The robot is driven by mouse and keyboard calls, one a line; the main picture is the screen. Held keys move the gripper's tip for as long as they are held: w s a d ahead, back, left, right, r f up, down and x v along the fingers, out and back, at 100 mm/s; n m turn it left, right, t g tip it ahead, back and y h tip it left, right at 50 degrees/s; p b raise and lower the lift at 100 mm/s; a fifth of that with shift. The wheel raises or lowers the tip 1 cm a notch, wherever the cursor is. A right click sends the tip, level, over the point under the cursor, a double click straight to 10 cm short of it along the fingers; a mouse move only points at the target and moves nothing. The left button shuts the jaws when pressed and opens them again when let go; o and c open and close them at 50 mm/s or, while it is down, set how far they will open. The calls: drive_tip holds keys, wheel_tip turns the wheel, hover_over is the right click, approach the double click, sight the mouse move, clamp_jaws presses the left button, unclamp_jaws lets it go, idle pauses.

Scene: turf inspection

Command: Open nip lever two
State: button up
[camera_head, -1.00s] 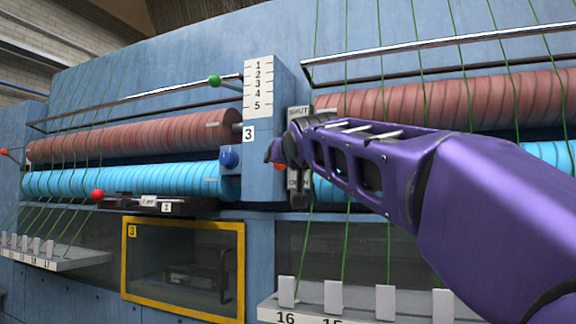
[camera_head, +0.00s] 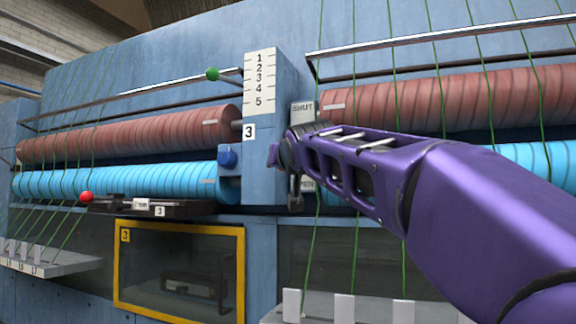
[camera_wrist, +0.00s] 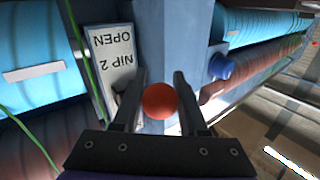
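In the wrist view my gripper (camera_wrist: 160,88) has its two dark fingers spread on either side of a round orange-red knob (camera_wrist: 160,101). Thin gaps seem to show between knob and fingers, though contact is hard to judge. A white plate (camera_wrist: 112,62) reading "NIP 2" and "OPEN", upside down here, is left of the fingers. In the head view my gripper (camera_head: 277,157) is at the blue post, in front of the plate, whose "SHUT" end (camera_head: 302,110) shows above it. The lever's rod cannot be made out.
The blue post (camera_head: 265,150) carries a numbered scale (camera_head: 260,82) and a blue knob (camera_head: 228,158). Brown (camera_head: 130,133) and light-blue rollers (camera_head: 110,181) lie on both sides. A green-knobbed rod (camera_head: 212,74) and a yellow-framed window (camera_head: 240,270) are left. Green strands run nearby.

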clamp_jaws()
idle(1.0)
